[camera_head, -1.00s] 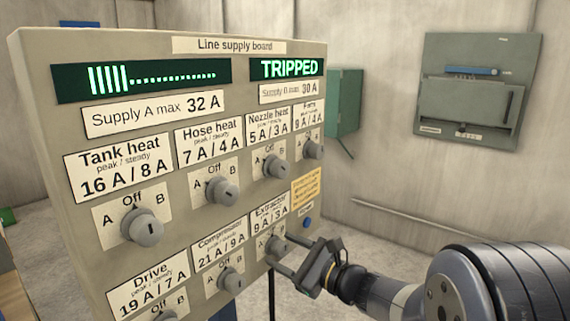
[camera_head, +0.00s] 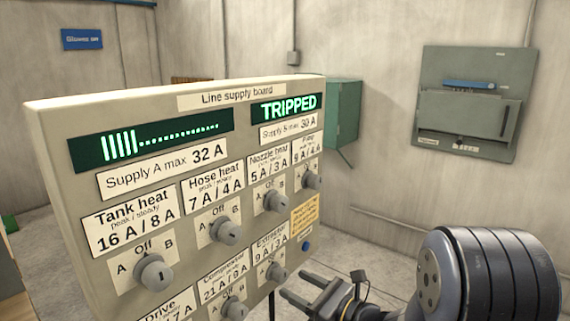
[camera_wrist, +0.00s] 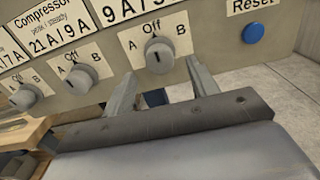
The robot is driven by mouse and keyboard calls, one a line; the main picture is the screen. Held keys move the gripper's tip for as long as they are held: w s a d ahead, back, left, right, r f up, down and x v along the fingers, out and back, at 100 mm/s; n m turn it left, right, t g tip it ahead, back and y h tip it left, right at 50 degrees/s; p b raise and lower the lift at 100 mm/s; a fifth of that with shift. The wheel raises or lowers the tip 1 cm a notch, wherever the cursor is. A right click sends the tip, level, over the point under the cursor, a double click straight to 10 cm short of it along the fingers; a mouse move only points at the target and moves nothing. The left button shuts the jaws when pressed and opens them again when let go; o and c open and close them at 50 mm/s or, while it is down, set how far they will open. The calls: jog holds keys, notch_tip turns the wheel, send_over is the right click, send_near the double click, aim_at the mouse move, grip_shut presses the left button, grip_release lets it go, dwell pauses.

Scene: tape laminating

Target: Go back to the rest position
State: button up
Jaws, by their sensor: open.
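The line supply board (camera_head: 60,125) is a beige panel with several rotary knobs. Its right display (camera_head: 287,107) reads TRIPPED; its left display (camera_head: 150,140) shows a bar and dots. My gripper (camera_head: 297,285) is open and empty, apart from the board, just in front of and below the Extractor knob (camera_head: 276,271). In the wrist view my gripper (camera_wrist: 163,88) has its two fingers spread below that knob (camera_wrist: 159,55), whose pointer looks upright toward Off. The blue Reset button (camera_wrist: 253,33) is to the right; it also shows in the head view (camera_head: 306,246).
A grey wall cabinet (camera_head: 465,125) with a blue handle and a green box (camera_head: 343,112) are on the back wall. A blue sign (camera_head: 82,39) hangs at the far left.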

jog(key=v, duration=0.6)
jog(key=shift+s+d, duration=0.2)
jog(key=shift+d, duration=0.1)
